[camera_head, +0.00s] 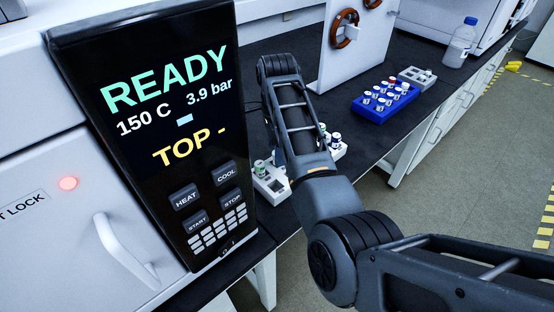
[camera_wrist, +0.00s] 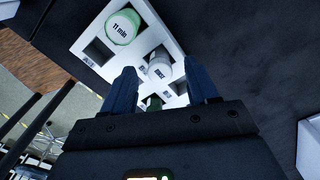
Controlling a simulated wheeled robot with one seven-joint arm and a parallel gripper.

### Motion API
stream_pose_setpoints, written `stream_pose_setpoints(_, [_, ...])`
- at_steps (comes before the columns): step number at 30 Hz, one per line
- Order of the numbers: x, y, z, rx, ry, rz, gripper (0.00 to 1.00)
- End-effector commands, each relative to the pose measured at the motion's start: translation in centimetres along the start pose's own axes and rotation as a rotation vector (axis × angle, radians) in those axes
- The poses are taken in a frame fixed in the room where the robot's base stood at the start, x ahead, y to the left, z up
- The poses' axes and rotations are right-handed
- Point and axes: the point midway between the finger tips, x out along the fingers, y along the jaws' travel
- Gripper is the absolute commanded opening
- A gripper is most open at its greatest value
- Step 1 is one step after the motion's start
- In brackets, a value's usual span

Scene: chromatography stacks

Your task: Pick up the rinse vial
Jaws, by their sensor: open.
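In the wrist view, my gripper (camera_wrist: 161,66) is open, with its two blue fingers apart over a white rack (camera_wrist: 88,32). A vial with a white cap (camera_wrist: 160,68) stands in the rack between and just beyond the fingertips. The small print on its cap is too hard to read, so I cannot confirm that it is the rinse vial. A green-capped vial marked "11 min" (camera_wrist: 122,27) stands farther up the rack. Another green vial (camera_wrist: 153,103) shows partly between the fingers. In the head view, my arm hides the gripper and part of the white rack (camera_head: 272,190).
A tall black control panel (camera_head: 150,110) stands close left of my arm. A blue rack (camera_head: 380,109) of several capped vials, a small grey rack (camera_head: 417,76) and a bottle (camera_head: 460,42) stand farther back on the dark bench. The bench edge drops to the floor at right.

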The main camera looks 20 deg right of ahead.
Motion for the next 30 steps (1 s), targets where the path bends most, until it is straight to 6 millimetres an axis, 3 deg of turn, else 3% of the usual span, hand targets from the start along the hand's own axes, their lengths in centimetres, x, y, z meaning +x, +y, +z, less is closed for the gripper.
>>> stream_pose_setpoints(4, [1.12,0.02,-0.03,0.001,0.0,0.0,0.59])
stream_pose_setpoints(11, [1.2,-0.01,-0.04,0.001,0.0,-0.001,0.59])
stream_pose_setpoints(30, [1.15,-0.02,-0.03,0.0,0.0,-0.002,0.0])
